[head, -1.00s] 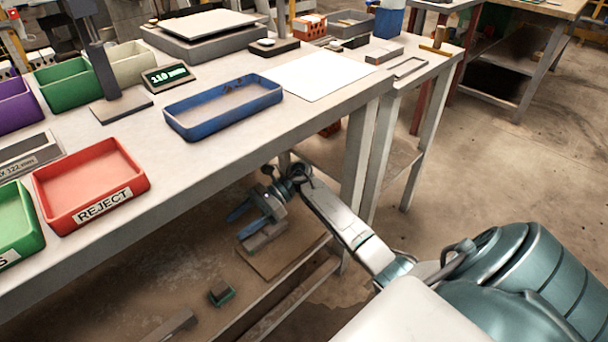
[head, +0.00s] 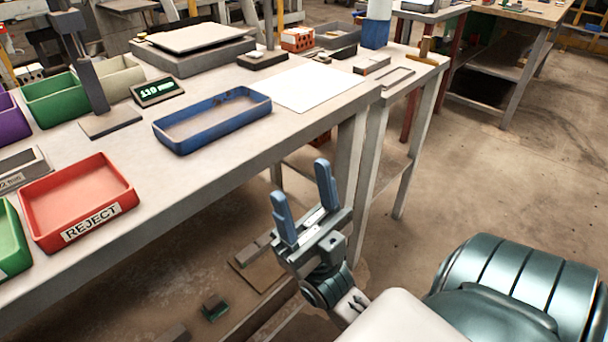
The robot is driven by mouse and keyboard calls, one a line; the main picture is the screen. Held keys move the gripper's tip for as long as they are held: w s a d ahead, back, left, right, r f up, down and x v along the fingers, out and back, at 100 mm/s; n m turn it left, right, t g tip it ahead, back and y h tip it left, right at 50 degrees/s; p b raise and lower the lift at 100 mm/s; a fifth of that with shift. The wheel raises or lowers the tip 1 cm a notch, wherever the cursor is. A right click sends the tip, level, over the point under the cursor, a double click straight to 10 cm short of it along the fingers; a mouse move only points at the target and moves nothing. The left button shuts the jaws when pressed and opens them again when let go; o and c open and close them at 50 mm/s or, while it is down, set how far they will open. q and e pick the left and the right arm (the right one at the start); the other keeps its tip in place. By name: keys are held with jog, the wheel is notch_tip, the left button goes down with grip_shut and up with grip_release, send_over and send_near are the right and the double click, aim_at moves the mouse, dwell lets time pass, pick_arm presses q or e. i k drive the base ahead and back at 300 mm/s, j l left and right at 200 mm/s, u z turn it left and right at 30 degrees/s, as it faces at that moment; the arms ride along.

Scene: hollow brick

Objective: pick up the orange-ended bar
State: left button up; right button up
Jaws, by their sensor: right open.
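I cannot make out an orange-ended bar with certainty. A small grey block (head: 372,65) with a reddish tint at one end lies near the far right of the workbench (head: 235,165), too small to tell more. My right gripper (head: 302,192) is in front of the bench's near edge, with its two blue fingers pointing up and spread apart. Nothing is between them. It is well short of the grey block. My left gripper is not in view.
A blue tray (head: 212,142), a white sheet (head: 312,86) and a red REJECT tray (head: 75,235) lie on the bench. An orange hollow brick (head: 297,39) stands at the back. A bench leg (head: 347,180) is just behind my right gripper.

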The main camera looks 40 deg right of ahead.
aim_at(364, 68)
jog(key=k+l+z, duration=0.2)
jog(key=z, duration=0.25)
jog(key=k+l+z, duration=0.1)
jog(key=l+z, duration=0.2)
jog(key=z, duration=0.15)
jog(key=k+l+z, duration=0.1)
jog(key=l+z, duration=0.2)
jog(key=z, duration=0.15)
jog(key=i+l+z, duration=0.1)
jog(key=i+l, duration=0.2)
jog(key=i, duration=0.15)
jog(key=i+l+z, duration=0.15)
jog(key=i, duration=0.3)
jog(key=l, duration=0.1)
